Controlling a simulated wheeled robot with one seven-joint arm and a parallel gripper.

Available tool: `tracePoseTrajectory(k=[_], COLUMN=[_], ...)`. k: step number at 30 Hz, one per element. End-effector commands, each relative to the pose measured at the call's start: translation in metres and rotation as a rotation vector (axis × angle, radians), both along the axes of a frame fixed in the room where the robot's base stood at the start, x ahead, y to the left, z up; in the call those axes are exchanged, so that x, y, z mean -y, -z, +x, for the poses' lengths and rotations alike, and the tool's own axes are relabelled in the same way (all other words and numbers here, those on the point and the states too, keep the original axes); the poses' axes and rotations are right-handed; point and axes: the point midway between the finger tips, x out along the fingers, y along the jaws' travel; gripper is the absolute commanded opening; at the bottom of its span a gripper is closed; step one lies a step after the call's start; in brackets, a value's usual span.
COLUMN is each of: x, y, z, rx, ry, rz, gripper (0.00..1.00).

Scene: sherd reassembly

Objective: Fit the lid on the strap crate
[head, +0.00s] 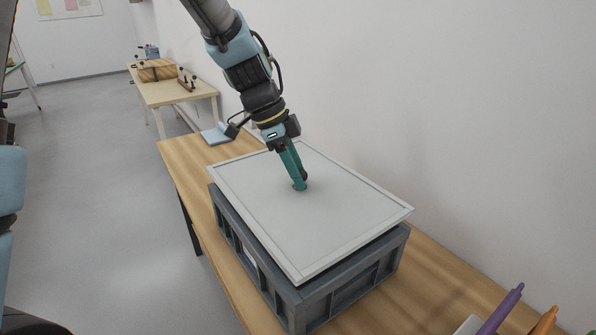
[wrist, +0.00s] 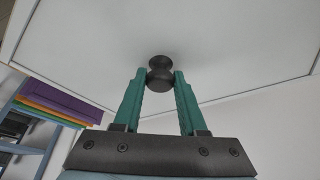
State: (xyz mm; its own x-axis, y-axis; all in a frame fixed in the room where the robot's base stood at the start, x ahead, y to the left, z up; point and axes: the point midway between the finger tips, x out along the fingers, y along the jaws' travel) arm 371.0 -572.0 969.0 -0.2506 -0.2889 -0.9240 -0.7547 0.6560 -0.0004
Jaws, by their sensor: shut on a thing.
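The lid (head: 345,215) is a flat pale grey panel with a raised rim. In the head view it lies over the dark grey strap crate (head: 320,298) and covers its top. A dark gap shows under the lid's right side; I cannot tell if it rests on the crate or is held just above it. My gripper (head: 300,186) reaches down to the lid's middle and is shut on its dark round knob (wrist: 160,73). In the wrist view the two teal fingers (wrist: 160,88) hold the knob from both sides. The crate's inside is mostly hidden.
The crate stands on a wooden bench (head: 190,165) along the white wall. A blue flat thing (head: 216,134) lies behind the crate. A second table (head: 165,90) with fixtures stands farther back. Floor is open left.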

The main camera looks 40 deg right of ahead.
Motion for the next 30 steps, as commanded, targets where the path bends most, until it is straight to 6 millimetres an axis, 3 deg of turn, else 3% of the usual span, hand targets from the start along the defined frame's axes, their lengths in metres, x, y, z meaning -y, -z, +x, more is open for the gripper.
tracePoseTrajectory(k=[30], x=[0.000], y=[0.023], z=[0.000], rx=[-0.001], ry=[0.000], rz=[-0.001], gripper=[0.00])
